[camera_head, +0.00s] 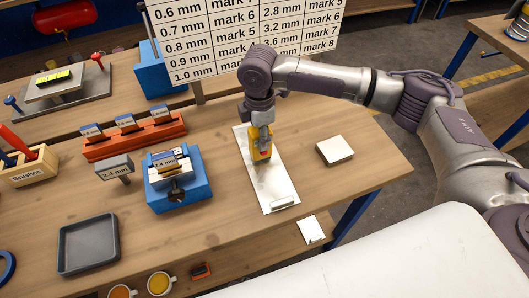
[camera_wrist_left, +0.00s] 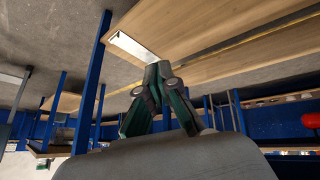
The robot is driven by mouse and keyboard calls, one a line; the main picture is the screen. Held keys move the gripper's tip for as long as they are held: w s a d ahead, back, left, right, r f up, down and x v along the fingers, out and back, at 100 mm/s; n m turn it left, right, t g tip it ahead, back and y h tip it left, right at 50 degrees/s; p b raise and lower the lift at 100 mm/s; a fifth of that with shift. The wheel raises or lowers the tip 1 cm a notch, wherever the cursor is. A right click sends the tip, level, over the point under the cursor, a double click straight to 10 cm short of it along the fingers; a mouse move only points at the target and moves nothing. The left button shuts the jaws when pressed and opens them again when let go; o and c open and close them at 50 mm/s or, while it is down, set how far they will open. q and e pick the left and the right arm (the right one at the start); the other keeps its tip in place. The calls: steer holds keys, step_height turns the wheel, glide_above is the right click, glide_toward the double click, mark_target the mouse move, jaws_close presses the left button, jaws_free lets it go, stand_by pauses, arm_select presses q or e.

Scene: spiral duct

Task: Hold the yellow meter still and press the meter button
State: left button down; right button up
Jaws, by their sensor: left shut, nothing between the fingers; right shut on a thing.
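The yellow meter (camera_head: 261,154) is on a pale flat plate (camera_head: 273,188) on the wooden bench in the head view. My right gripper (camera_head: 262,141) comes down from above and is shut on the meter. The gripper hides much of the meter, and I cannot make out its button. My left gripper (camera_wrist_left: 160,73) shows only in the left wrist view. Its dark fingers are together with nothing between them, away from the meter.
A blue vise (camera_head: 180,190) stands left of the plate, with a grey tray (camera_head: 88,244) near the front. A white block (camera_head: 335,150) lies to the right. A chart board (camera_head: 215,35) stands behind. A brush box (camera_head: 32,168) is far left.

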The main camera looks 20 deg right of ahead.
mark_target(280, 201)
arm_select(q)
steer(key=w+d+r+t+h, duration=0.1)
steer(key=d+r+h, duration=0.1)
steer(key=d+r, duration=0.4)
steer(key=w+d+r+m+t+h, duration=0.1)
steer(key=d+r, duration=0.5)
steer(key=r, duration=0.8)
steer(key=w+d+r+t+h, duration=0.2)
steer(key=d+r, duration=0.4)
steer(key=r, duration=0.4)
steer(key=shift+w+d+r+m+h, duration=0.15)
steer(key=shift+w+h, duration=0.25)
steer(key=shift+w+d+r+m+h, duration=0.1)
steer(key=shift+w+m+h, duration=0.05)
steer(key=shift+w+h, duration=0.25)
steer(key=w+a+n, duration=0.1)
steer(key=w+a+t, duration=0.1)
steer(key=w, duration=0.1)
steer(key=w+a+n, duration=0.1)
steer(key=shift+w+a+r+n+y, duration=0.2)
steer(key=shift+w+n+y, duration=0.1)
steer(key=shift+w+y, duration=0.1)
steer(key=shift+w+a+t, duration=0.15)
steer(key=shift+a+t, duration=0.15)
steer(key=shift+a, duration=0.05)
steer(key=shift+w, duration=0.15)
steer(key=shift+w+a, duration=0.1)
steer(key=shift+w, duration=4.2)
steer(key=shift+w, duration=0.1)
